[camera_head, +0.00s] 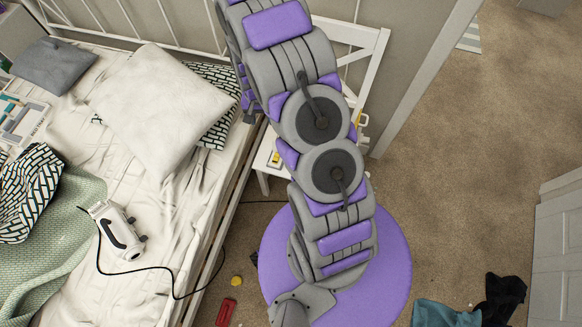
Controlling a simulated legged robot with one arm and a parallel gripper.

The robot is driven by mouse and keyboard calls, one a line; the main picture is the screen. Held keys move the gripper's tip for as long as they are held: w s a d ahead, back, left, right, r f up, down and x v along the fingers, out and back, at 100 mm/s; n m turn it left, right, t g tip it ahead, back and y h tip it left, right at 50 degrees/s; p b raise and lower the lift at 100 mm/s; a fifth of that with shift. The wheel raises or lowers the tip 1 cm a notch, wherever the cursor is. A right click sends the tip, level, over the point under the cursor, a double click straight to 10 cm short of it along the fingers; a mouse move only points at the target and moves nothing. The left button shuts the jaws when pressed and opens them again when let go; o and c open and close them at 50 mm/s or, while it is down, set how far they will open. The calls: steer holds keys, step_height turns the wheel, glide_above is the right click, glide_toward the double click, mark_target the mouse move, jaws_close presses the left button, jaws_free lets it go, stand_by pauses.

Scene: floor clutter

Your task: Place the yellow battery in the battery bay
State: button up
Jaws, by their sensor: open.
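My arm rises from its purple base and bends over at the top of the view. Its far end, my gripper (250,110), shows small and partly hidden behind the arm, above the bed's right edge; it is open, and I see nothing held in it. A small yellow block (275,158) with a dark part lies on the low white stand (262,165), below and right of my gripper and apart from it. It may be the yellow battery, but it is too small to be sure. I cannot make out a battery bay for certain.
The bed (180,215) fills the left, with pillows, a blanket and a corded white device (120,232). A yellow round thing (236,281) and a red thing (226,312) lie on the floor. Dark clothes (500,297) lie at lower right. Carpet at right is mostly clear.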

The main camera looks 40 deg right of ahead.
steer(key=s+a+r+n, duration=0.1)
steer(key=s+a+r, duration=0.1)
steer(key=r, duration=0.4)
steer(key=s+a+r+n, duration=0.1)
steer(key=s+r, duration=0.2)
steer(key=r, duration=0.4)
steer(key=s+a+r+n, duration=0.1)
steer(key=s+a+r, duration=0.1)
steer(key=s+r, duration=0.3)
steer(key=s+a+r+n, duration=0.2)
steer(key=s+r, duration=0.4)
steer(key=s, duration=0.7)
steer(key=s+a+r+n+g, duration=0.1)
steer(key=s+a+r+n, duration=0.1)
steer(key=s+r, duration=0.4)
steer(key=s+a, duration=0.1)
steer(key=s, duration=0.1)
steer(key=shift+s+a, duration=0.25)
steer(key=shift+s, duration=0.15)
steer(key=shift+r, duration=0.1)
steer(key=shift+c, duration=0.8)
steer(key=shift+s, duration=0.1)
